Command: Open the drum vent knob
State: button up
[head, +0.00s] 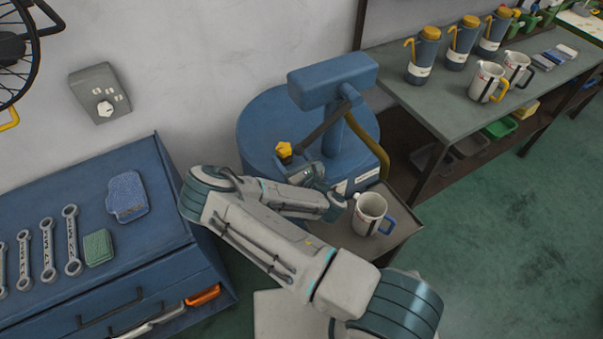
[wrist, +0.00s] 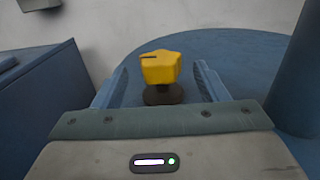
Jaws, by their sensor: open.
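The yellow drum vent knob (head: 284,149) sits on top of the blue drum (head: 262,113), towards its front left. In the wrist view the knob (wrist: 160,68) stands upright on a dark round base, with a dark line on its top. My gripper (wrist: 160,85) is open, with one finger to the left of the knob and one to the right. I see gaps between the knob and both fingers. In the head view my arm reaches in from the lower right, and my gripper (head: 299,165) is partly hidden by my own arm near the knob.
A blue pump head and post (head: 333,82) rise from the drum behind the knob. A measuring jug (head: 370,215) stands on a tray at the right. A blue cabinet (head: 150,237) with wrenches stands left. A bench (head: 440,107) with cans and jugs is at the upper right.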

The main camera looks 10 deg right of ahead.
jog(key=b+v, duration=0.1)
jog(key=v, duration=0.5)
jog(key=shift+s+d+f, duration=0.1)
jog(key=shift+s+f, duration=0.1)
jog(key=shift+s+d+r, duration=0.2)
jog(key=shift+s+d, duration=0.05)
jog(key=shift+s, duration=0.25)
